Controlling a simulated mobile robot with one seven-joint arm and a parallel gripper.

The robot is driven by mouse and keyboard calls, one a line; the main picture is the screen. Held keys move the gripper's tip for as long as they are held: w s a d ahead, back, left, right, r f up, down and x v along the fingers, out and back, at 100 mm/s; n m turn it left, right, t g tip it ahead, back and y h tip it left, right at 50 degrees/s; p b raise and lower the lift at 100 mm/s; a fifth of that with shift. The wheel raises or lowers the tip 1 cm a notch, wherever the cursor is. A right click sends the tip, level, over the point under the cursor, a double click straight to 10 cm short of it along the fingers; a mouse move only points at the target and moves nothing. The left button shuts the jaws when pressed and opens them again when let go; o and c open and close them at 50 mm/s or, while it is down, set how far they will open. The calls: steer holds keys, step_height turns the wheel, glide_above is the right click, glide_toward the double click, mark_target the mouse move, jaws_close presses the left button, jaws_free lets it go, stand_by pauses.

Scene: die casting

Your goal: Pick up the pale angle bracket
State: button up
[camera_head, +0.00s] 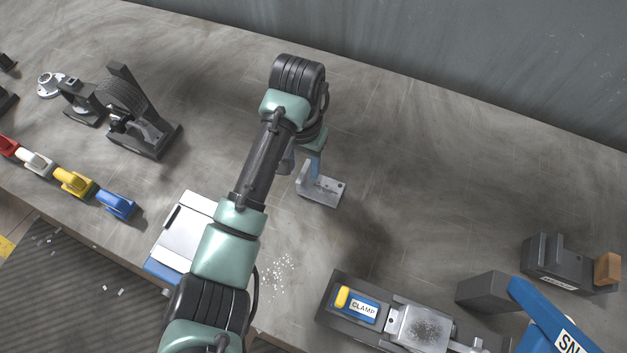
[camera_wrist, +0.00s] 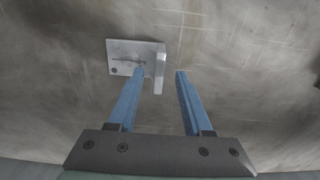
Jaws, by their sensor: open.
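The pale angle bracket (camera_head: 323,188) rests on the grey bench, below and just right of my wrist in the head view. In the wrist view the bracket (camera_wrist: 130,61) has a flat plate with holes on the left and an upright wall (camera_wrist: 160,68) at its right end. My gripper (camera_wrist: 160,73) is open, with two blue fingers. The upright wall lies between the fingertips in the picture, nearer the left one; the left fingertip overlaps the plate. I cannot tell whether either finger touches it. In the head view my gripper (camera_head: 310,163) is partly hidden by my wrist.
A clamp fixture (camera_head: 364,308) stands at the front right, near a dark block (camera_head: 553,262) and a blue tool (camera_head: 545,305). A white box (camera_head: 185,232) is left of my arm. Black fixtures (camera_head: 140,120) stand at the left, above coloured clips (camera_head: 75,182). The bench right of the bracket is clear.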

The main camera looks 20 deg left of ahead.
mark_target(321, 184)
steer(key=shift+f, duration=1.45)
jaws_close()
steer(key=shift+w+r, duration=0.1)
